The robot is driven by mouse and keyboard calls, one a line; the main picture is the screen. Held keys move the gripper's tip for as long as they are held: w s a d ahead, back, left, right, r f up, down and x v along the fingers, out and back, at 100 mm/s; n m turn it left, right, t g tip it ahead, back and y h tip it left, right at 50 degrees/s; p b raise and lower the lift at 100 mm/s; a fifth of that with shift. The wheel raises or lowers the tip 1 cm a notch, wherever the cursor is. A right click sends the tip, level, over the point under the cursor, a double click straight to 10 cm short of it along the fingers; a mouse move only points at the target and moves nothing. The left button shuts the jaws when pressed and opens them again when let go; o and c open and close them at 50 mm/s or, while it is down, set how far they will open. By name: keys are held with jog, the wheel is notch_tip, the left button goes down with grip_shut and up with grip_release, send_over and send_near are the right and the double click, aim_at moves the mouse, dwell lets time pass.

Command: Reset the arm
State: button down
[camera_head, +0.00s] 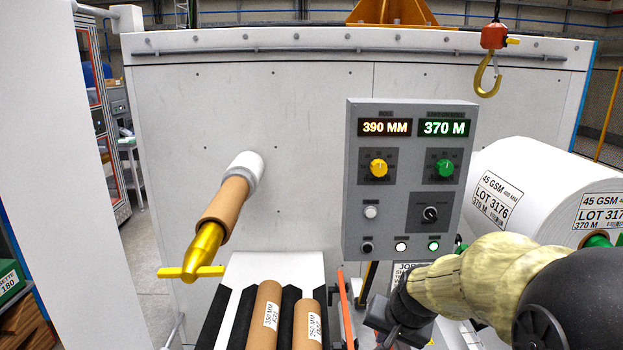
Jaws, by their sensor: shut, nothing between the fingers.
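My arm (490,270) reaches in from the lower right, with a pale yellow sleeve and black joints. My gripper (388,338) is at its end, low in the picture, below the grey control panel (408,180). It is dark and partly cut off by the bottom edge. It is shut and holds nothing that I can see. The panel shows 390 MM and 370 M above a yellow knob (378,168) and a green knob (445,168).
A brown core on a yellow-tipped shaft (207,240) sticks out of the white machine wall at left. Two labelled cores (265,312) lie in a black rack below. A white roll (540,185) sits at right, and a hoist hook (488,78) hangs above it.

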jog(key=s+f+n+g+h, duration=0.1)
jog(key=s+f+n, duration=0.3)
jog(key=s, duration=0.7)
notch_tip(320, 180, down, 3)
jog(key=shift+s+d+r+n+g, duration=0.15)
jog(key=shift+s+n+g, duration=0.25)
jog(key=shift+g, duration=0.1)
